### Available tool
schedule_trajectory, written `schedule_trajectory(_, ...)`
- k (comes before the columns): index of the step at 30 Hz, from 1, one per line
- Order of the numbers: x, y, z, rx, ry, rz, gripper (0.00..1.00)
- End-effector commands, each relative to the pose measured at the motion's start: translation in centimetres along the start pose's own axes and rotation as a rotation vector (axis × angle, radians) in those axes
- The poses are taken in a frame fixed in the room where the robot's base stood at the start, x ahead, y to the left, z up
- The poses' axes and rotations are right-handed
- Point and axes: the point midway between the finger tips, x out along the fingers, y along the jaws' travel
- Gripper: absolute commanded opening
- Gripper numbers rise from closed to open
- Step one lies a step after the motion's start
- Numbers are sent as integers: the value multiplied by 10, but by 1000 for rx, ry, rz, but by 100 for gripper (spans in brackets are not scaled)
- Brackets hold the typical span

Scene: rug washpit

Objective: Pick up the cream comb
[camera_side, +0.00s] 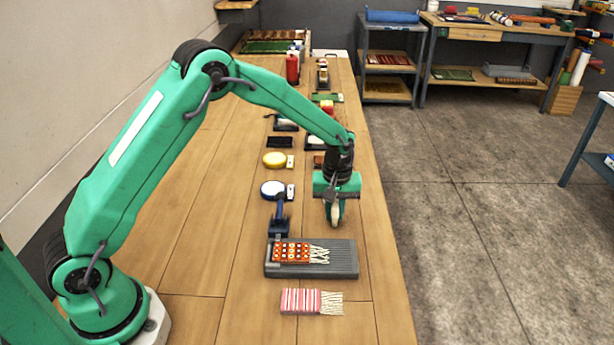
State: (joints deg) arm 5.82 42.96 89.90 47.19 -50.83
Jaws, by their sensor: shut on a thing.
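My gripper (336,210) points down over the right part of the wooden bench, behind the grey ribbed tray. It is shut on a small pale thing (335,214), which looks like the cream comb. The jaws cover most of it, so its teeth and full shape are hidden. I cannot tell whether it touches the bench or hangs just above it.
The grey tray (345,262) holds a small red patterned rug (291,252). A striped rug (300,301) lies in front. A blue brush (279,221), a blue-rimmed disc (272,188) and a yellow disc (274,159) lie left of my gripper.

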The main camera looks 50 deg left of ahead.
Motion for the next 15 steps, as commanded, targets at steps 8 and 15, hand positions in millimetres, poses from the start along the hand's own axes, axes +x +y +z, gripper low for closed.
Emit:
schedule_trajectory(8, -26, 1, -1, 0, 3, 4, 0)
schedule_trajectory(15, -54, 5, 25, 4, 2, 3, 0)
